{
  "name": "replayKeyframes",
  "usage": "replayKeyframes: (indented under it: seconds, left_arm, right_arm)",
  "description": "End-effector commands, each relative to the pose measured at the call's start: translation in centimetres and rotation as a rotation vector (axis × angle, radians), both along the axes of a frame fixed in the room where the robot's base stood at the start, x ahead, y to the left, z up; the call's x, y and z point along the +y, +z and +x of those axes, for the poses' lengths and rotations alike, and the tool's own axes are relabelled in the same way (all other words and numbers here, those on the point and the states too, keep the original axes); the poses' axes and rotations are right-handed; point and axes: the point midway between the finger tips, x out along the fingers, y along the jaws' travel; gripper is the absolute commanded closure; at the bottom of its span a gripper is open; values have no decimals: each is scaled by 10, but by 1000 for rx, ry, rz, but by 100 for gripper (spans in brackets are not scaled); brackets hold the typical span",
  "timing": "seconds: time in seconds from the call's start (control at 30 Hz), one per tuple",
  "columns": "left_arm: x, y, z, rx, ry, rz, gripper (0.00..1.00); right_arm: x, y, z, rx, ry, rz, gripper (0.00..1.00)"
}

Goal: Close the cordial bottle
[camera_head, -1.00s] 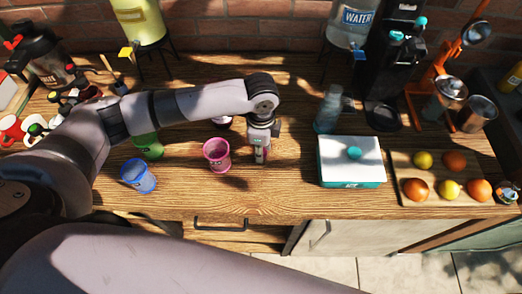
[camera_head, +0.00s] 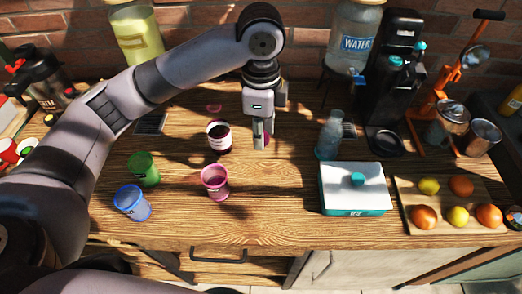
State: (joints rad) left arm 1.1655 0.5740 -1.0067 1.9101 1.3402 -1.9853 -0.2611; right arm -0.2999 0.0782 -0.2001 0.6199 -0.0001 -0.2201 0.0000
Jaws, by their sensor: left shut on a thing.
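My left gripper (camera_head: 261,138) points down over the middle of the table. A clear bluish bottle (camera_head: 328,137) stands upright to the gripper's right. My right gripper is not in view.
A pink cup (camera_head: 215,183), a green cup (camera_head: 143,169) and a blue cup (camera_head: 132,203) stand at front left. A water dispenser (camera_head: 355,35) and black machine (camera_head: 393,80) stand behind.

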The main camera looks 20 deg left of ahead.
Motion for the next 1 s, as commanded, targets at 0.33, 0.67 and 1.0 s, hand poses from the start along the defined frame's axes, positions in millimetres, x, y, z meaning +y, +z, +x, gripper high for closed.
replayKeyframes:
  seconds: [0.33, 0.67, 1.0]
  left_arm:
    - [0, 22, 0, 1, 2, 1, 80]
    - [0, 21, 0, 0, 7, 1, 80]
    - [-22, -10, -18, -14, 395, 5, 80]
  right_arm:
    - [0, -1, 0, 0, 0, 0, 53]
    - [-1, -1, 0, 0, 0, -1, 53]
    - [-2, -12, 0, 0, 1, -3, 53]
